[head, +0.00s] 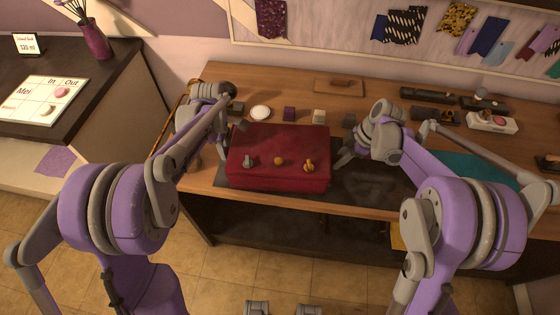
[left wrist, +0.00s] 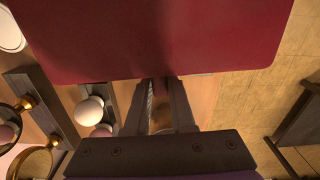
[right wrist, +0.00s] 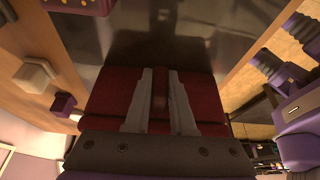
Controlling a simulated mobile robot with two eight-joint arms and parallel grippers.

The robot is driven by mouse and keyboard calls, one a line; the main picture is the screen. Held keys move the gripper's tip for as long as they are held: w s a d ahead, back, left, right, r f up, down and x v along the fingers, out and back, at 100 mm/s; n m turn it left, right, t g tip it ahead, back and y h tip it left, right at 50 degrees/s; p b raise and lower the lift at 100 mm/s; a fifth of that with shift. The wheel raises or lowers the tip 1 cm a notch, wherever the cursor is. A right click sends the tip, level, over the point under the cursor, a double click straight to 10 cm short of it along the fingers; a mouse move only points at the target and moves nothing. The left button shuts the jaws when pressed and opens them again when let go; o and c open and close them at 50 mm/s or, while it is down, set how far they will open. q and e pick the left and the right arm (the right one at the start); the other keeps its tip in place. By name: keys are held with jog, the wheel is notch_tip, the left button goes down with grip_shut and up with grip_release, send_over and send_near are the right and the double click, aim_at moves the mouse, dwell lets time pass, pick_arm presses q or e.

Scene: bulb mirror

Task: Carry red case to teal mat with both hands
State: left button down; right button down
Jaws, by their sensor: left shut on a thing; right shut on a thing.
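The red case (head: 278,150) is a wide, flat box at the front of the wooden table, over a dark mat (head: 375,187). Three small pieces stand on it: a grey-green one (head: 249,161), an orange one (head: 278,161) and a gold one (head: 309,166). My left gripper (left wrist: 160,90) is shut at the case's left side; the case fills the top of the left wrist view. My right gripper (right wrist: 161,75) is shut at its right side, with red between the fingers. I cannot tell whether the case touches the mat. The teal mat (head: 478,167) lies at the right, partly behind my right arm.
Behind the case are a white dish (head: 260,112), a purple block (head: 289,114) and a cream block (head: 318,116). A wooden board (head: 339,88) lies further back. Dark trays (head: 430,96) and a white box (head: 491,122) stand at the back right.

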pick_arm(q)
jog(key=shift+w+r, duration=0.1)
pick_arm(e)
jog(key=shift+r, duration=0.15)
dwell(0.3)
